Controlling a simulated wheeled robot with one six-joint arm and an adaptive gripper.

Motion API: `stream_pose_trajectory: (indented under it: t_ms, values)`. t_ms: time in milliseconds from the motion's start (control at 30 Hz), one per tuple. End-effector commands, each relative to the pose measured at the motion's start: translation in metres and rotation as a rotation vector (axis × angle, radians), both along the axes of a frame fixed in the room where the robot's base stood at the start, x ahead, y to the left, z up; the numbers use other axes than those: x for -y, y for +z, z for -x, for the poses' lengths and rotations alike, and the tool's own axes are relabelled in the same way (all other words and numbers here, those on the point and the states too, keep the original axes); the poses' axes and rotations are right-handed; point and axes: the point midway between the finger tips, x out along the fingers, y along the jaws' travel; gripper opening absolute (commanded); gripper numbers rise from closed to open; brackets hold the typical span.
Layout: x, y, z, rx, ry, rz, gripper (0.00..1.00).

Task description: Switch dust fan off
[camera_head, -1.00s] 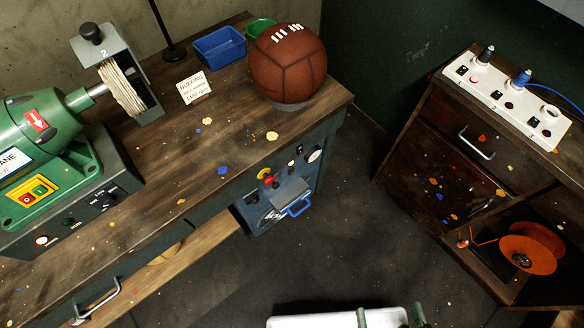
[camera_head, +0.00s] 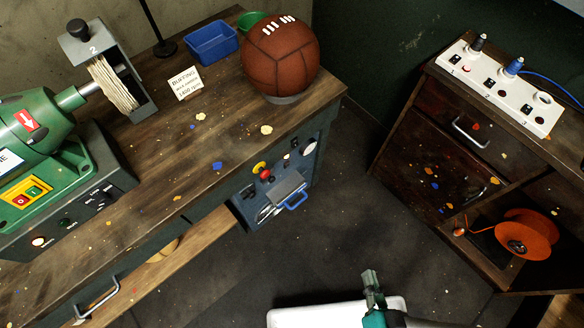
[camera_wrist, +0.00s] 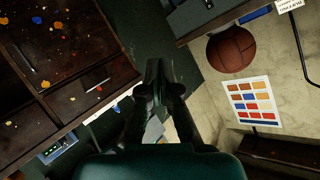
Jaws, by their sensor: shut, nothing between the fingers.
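No part carries a readable dust fan label, so I cannot tell which control is the fan's. A control panel (camera_head: 312,165) on the bench's front end has a red knob with a yellow part (camera_head: 263,172), small dark switches and a round gauge (camera_head: 309,148). A green machine (camera_head: 28,135) on the bench has a yellow switch box (camera_head: 26,192) with red and green buttons. A white switch strip (camera_head: 500,88) lies on the right cabinet. My gripper (camera_head: 371,278) is shut and empty above the floor, apart from these; it also shows in the wrist view (camera_wrist: 158,68).
A brown leather ball (camera_head: 281,58) rests on the bench (camera_head: 205,160) beside a blue bin (camera_head: 212,43). Floor between bench and cabinet is clear.

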Motion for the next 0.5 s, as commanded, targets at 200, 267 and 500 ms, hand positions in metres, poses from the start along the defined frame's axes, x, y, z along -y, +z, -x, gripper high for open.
stream_pose_trajectory:
  t_ms: [200, 267, 500]
  values:
    - [-0.004, -0.058, -0.038, -0.076, -0.129, -0.331, 0.0]
    - [-0.006, -0.072, -0.049, -0.099, -0.166, -0.423, 0.0]
    - [-0.016, -0.122, -0.098, -0.195, -0.315, -0.781, 0.0]
